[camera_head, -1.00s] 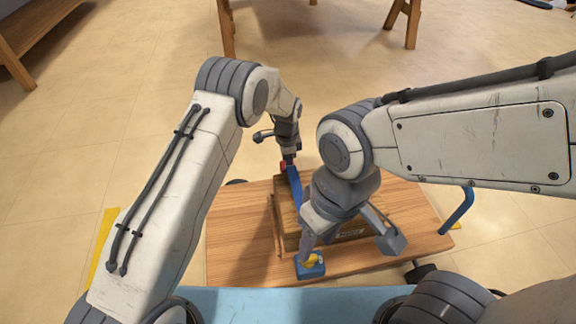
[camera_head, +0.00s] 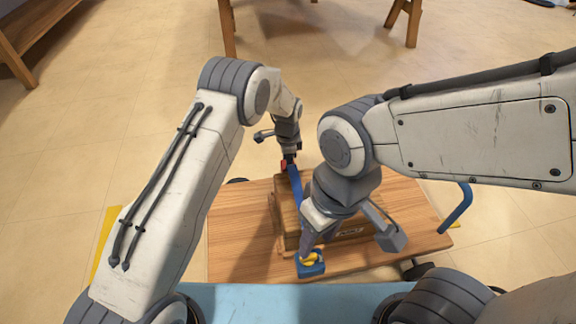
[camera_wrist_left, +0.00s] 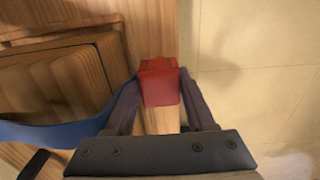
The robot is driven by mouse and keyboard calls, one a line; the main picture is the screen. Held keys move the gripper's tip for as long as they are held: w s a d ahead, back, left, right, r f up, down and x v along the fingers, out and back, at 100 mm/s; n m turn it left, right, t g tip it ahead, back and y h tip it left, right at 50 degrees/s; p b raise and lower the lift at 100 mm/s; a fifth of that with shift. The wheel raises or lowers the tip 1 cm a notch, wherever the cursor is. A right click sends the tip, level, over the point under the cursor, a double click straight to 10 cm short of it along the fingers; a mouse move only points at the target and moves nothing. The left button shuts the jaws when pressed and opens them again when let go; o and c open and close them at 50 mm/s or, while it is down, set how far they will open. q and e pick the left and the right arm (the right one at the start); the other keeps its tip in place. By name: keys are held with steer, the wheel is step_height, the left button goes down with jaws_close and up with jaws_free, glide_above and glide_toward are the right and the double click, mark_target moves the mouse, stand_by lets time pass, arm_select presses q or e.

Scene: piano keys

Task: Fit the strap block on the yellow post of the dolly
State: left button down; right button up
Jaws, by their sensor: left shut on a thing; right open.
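The blue strap block (camera_head: 311,269) sits at the front edge of the wooden dolly (camera_head: 235,250), with yellow (camera_head: 309,259) showing in its top. I cannot tell how deep the yellow post goes into it. My right gripper (camera_head: 348,240) is open, its left finger just above the block and partly covering it. My left gripper (camera_head: 289,158) is shut on a red block (camera_head: 284,166) at the dolly's far side. The left wrist view shows this red block (camera_wrist_left: 159,83) between the fingers. A blue strap (camera_head: 295,188) runs from near there over the wooden box.
The wooden box (camera_head: 283,215) stands on the dolly under the strap, partly hidden by my right gripper. A blue handle (camera_head: 458,208) rises at the dolly's right edge. Bare floor (camera_head: 150,70) surrounds it, with wooden furniture legs (camera_head: 228,28) farther off.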

arm_select(q)
steer(key=shift+f, duration=0.4)
steer(key=shift+f+b, duration=0.95)
steer(key=shift+f, duration=0.95)
steer(key=shift+c, duration=0.8)
jaws_free()
steer(key=shift+s, duration=0.1)
steer(key=shift+s, duration=0.1)
steer(key=shift+c, duration=0.8)
steer(key=shift+o, duration=0.2)
